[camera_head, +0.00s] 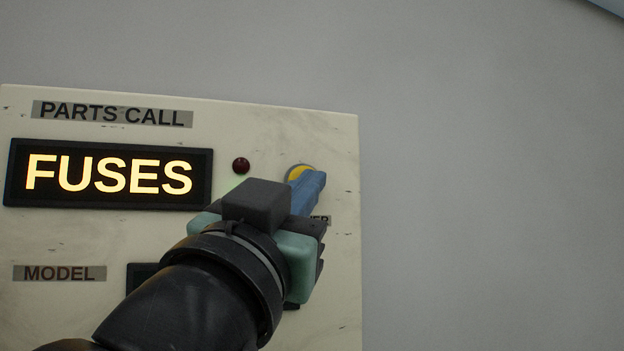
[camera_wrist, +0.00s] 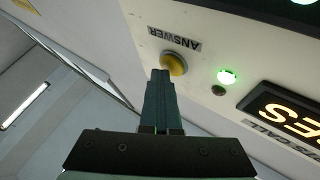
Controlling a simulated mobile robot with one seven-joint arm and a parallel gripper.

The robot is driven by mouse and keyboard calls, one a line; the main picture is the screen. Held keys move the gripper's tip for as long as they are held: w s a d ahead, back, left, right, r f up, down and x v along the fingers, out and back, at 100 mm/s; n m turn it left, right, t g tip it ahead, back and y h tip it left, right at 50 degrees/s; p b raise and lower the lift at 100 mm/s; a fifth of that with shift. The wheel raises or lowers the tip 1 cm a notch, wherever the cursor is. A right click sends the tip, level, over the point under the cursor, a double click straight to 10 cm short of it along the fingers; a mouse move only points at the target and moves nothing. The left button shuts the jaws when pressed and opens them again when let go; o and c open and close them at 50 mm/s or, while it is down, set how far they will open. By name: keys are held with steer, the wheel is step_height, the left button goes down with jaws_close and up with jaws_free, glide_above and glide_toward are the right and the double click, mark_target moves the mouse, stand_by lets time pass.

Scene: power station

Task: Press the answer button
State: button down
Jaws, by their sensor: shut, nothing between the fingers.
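The answer button is a round yellow button (camera_head: 294,172) in a pale collar, on the cream panel (camera_head: 335,270). In the wrist view the yellow button (camera_wrist: 173,64) sits beside an upside-down ANSWER label (camera_wrist: 181,41). My gripper (camera_head: 314,180) is shut and empty, its blue fingers over the lower right part of the button in the head view. In the wrist view my gripper's fingertips (camera_wrist: 160,74) overlap the button's edge. I cannot tell whether they touch it. My gripper hides most of the label in the head view.
A lit FUSES display (camera_head: 108,174) sits under a PARTS CALL label (camera_head: 112,114). A dark red lamp (camera_head: 241,165) is left of the button. A green lamp (camera_wrist: 227,77) glows in the wrist view. A MODEL label (camera_head: 59,273) is lower left. Plain grey wall (camera_head: 490,190) lies right.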

steer(key=shift+s+d+f+y, duration=0.1)
steer(key=shift+s+d+y, duration=0.15)
steer(key=shift+s, duration=0.45)
steer(key=shift+s, duration=0.1)
steer(key=s, duration=0.1)
steer(key=s+d, duration=0.1)
steer(key=s, duration=0.2)
steer(key=shift+s+d, duration=0.25)
steer(key=shift+s, duration=0.05)
stand_by(0.7)
steer(key=s+f+n+t+y+b, duration=0.2)
steer(key=f+n+y+b, duration=0.1)
steer(key=f, duration=0.4)
steer(key=s+a+f+n+t+y+b, duration=0.1)
steer(key=f+n+t+y+b, duration=0.2)
steer(key=f+b, duration=0.5)
steer(key=shift+s+f+n+y, duration=0.3)
steer(key=shift+s+y, duration=0.05)
steer(key=shift+y, duration=0.5)
